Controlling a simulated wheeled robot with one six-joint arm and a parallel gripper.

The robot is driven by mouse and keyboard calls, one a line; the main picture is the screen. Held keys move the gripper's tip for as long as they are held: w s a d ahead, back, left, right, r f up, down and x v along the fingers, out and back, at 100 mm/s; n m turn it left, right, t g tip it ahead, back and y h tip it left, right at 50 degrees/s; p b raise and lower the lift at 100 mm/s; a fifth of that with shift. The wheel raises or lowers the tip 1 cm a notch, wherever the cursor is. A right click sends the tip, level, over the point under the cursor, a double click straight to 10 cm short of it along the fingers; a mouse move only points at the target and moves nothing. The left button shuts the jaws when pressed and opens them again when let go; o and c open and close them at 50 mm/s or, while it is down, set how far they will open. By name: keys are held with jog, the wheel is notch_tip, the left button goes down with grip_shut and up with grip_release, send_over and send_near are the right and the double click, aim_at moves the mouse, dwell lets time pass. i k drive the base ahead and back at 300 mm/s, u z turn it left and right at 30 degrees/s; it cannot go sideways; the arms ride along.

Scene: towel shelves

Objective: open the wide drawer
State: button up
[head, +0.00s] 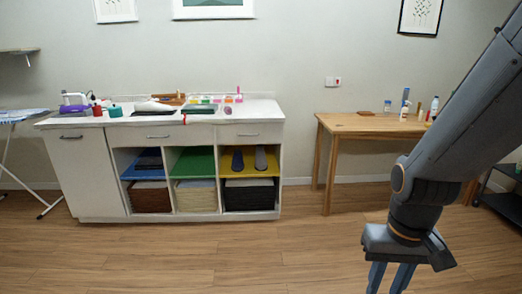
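The white cabinet (94,207) stands against the wall at left. My gripper (390,278) hangs at the lower right, far from the cabinet, pointing down. Its two fingers are apart with nothing seen between them; the tips are cut off by the picture's bottom edge.
Below the drawers are open cubbies with mats and baskets (151,197). An iron (74,104) and several small items crowd the worktop. A wooden table (345,123) stands at right, an ironing board (22,116) at far left. The wooden floor (240,262) before the cabinet is clear.

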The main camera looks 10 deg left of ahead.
aim_at(199, 134)
jog(key=u, duration=0.2)
jog(key=i, duration=1.7)
jog(key=u, duration=0.65)
jog(key=i, duration=1.85)
jog(key=u, duration=0.25)
